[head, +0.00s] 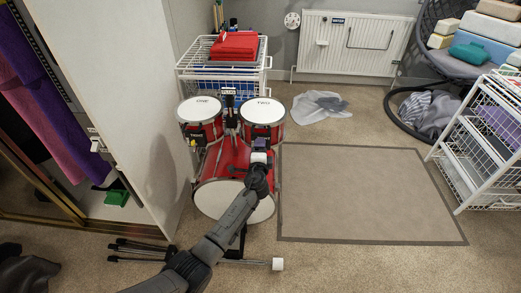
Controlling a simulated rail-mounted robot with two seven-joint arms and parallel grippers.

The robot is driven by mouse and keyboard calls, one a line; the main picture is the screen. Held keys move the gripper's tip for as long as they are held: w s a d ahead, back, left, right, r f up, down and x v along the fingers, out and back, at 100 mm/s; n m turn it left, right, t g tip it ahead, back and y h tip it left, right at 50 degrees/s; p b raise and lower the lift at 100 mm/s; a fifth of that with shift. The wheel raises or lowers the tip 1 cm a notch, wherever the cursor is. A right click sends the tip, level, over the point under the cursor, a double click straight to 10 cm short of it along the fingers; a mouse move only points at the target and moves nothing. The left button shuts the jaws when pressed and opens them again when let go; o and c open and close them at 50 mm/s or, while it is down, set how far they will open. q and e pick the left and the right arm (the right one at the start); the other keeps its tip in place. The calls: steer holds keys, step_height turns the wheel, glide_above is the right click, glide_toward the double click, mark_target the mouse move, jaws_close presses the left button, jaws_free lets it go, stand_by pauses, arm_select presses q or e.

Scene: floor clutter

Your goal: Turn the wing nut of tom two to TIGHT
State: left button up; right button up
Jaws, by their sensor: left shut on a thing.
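The red drum set stands left of the middle in the head view. My right gripper is not in view.
A white wire rack (181,70) with red folded cloth (235,45) stands behind the drums. A cabinet (115,80) is close on the left. Dark stand legs (137,250) lie on the floor. A flat grey-brown mat (365,195) on the right is clear. Another rack (464,160) stands far right.

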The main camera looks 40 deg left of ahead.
arm_select(q)
steer(key=o, duration=0.9)
steer(key=shift+p+v, duration=2.35)
steer(key=shift+v, duration=4.6)
